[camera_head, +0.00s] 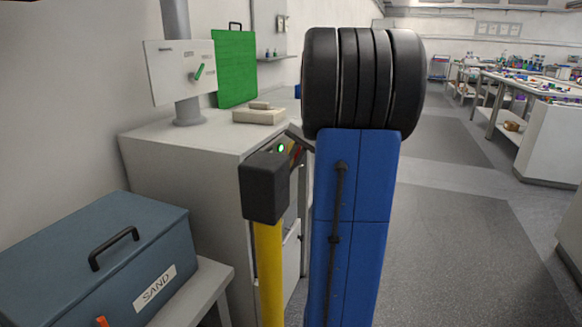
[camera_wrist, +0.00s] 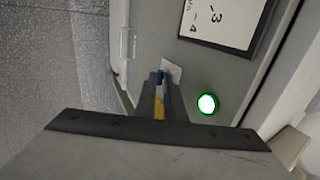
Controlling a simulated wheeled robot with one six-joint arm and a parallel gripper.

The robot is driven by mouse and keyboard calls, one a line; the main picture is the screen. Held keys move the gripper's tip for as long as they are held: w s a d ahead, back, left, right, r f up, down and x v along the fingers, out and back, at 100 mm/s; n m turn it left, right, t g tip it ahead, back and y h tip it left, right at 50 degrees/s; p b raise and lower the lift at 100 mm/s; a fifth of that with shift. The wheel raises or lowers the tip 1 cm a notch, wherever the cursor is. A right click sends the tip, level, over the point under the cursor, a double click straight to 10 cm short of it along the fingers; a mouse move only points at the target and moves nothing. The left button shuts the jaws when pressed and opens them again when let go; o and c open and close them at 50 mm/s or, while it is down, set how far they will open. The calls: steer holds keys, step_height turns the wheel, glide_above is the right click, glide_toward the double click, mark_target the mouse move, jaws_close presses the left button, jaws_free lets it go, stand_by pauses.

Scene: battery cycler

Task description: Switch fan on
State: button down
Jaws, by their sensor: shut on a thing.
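In the wrist view, my gripper (camera_wrist: 163,88) points at the grey front panel (camera_wrist: 193,68) of a cabinet. Its two dark fingers are shut on a small blue switch (camera_wrist: 160,75) beside a white label plate (camera_wrist: 173,69). The fingers hide most of the switch, so its position cannot be read. A round lamp (camera_wrist: 207,103) to the right of the fingers glows green. In the head view, the green lamp (camera_head: 281,148) shows on the cabinet (camera_head: 190,150) front. My arm hides much of that panel, and the fingertips cannot be made out there.
A dark-framed sign (camera_wrist: 228,20) is on the panel above the lamp. A green case (camera_head: 235,68) and a pale block (camera_head: 258,115) stand on the cabinet top. A blue-grey SAND box (camera_head: 130,240) stands at the left. Floor at the right is clear; benches (camera_head: 530,95) stand beyond.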

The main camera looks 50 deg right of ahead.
steer(key=shift+a+f, duration=0.1)
steer(key=c, duration=1.8)
jaws_free()
steer(key=shift+c, duration=0.2)
